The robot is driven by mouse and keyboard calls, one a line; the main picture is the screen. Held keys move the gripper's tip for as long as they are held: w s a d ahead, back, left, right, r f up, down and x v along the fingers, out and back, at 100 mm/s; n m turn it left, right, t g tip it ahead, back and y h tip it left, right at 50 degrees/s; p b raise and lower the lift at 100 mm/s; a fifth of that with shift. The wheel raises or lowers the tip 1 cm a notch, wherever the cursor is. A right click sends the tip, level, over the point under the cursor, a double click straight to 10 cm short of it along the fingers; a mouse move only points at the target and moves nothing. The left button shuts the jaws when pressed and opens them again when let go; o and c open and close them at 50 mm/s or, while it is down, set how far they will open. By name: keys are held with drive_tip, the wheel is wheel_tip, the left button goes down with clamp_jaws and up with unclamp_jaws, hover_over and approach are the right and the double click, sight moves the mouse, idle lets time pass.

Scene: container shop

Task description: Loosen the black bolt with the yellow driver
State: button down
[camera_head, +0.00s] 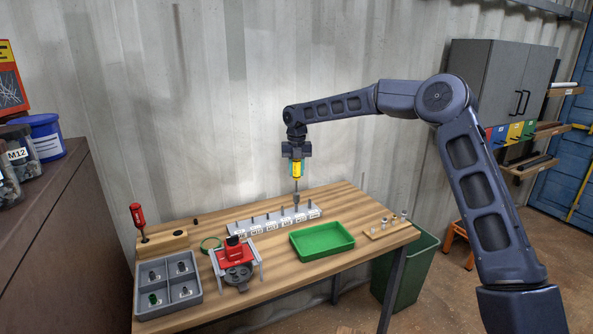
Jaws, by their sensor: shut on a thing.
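My gripper (296,158) is shut on the yellow driver (296,169) above the back of the workbench. The driver hangs upright, with its shaft pointing down. Its tip meets or sits just over a position toward the right part of a pale metal strip (237,231). The strip has several upright dark bolts (268,217) along it and white labels on its front. Which bolt is the black one, and whether the tip is seated on it, I cannot tell at this size.
A red driver (137,215) stands in a wooden block (152,247) at left. A grey compartment tray (168,297), a red-and-grey fixture (235,255) and an empty green tray (322,241) stand in front of the strip. A wooden rack (378,234) with small parts is at right.

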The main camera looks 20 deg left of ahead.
drive_tip(key=shift+n, duration=0.7)
drive_tip(key=shift+r, duration=0.1)
drive_tip(key=shift+r, duration=0.1)
drive_tip(key=shift+r, duration=2.05)
